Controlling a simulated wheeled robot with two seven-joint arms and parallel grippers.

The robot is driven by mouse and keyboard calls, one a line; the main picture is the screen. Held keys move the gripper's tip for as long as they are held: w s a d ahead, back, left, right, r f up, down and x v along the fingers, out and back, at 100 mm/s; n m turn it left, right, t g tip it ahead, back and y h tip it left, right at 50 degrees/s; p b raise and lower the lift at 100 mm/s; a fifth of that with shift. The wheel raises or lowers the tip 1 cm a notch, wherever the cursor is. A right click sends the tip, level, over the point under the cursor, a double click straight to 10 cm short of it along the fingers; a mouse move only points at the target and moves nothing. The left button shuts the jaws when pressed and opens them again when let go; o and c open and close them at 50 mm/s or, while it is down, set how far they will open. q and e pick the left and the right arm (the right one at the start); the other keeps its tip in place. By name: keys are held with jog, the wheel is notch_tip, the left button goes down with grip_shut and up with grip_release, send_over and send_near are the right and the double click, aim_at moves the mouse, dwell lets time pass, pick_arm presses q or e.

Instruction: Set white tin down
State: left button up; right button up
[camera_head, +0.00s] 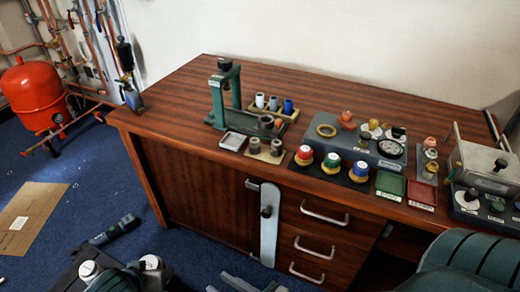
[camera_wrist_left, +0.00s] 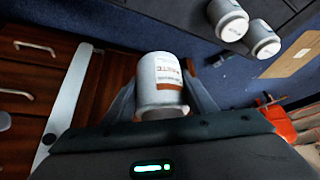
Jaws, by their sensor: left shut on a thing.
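In the left wrist view, my left gripper (camera_wrist_left: 162,108) is shut on a white tin (camera_wrist_left: 160,82). The tin has an orange-brown band and printed lettering, and stands between the two dark fingers with nothing seen touching its far end. Two more white tins, one nearer (camera_wrist_left: 228,18) and one beside it (camera_wrist_left: 263,40), sit on a dark surface at the upper right.
A wooden desk (camera_head: 165,105) carries a green press (camera_head: 222,92), cups, coloured-lid jars, a grey box and green (camera_head: 390,184) and red (camera_head: 422,193) trays. Its front and drawers border the blue floor.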

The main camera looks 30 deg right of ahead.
pick_arm(q)
jog(key=w+a+r+n+y, duration=0.1)
jog(key=w+a+r+n, duration=0.1)
jog(key=a+r, duration=0.6)
jog(key=w+a+r+n+y, duration=0.2)
jog(key=a+r, duration=0.6)
jog(key=r, duration=0.7)
jog(key=shift+n+t, duration=0.4)
jog(key=shift+n, duration=0.1)
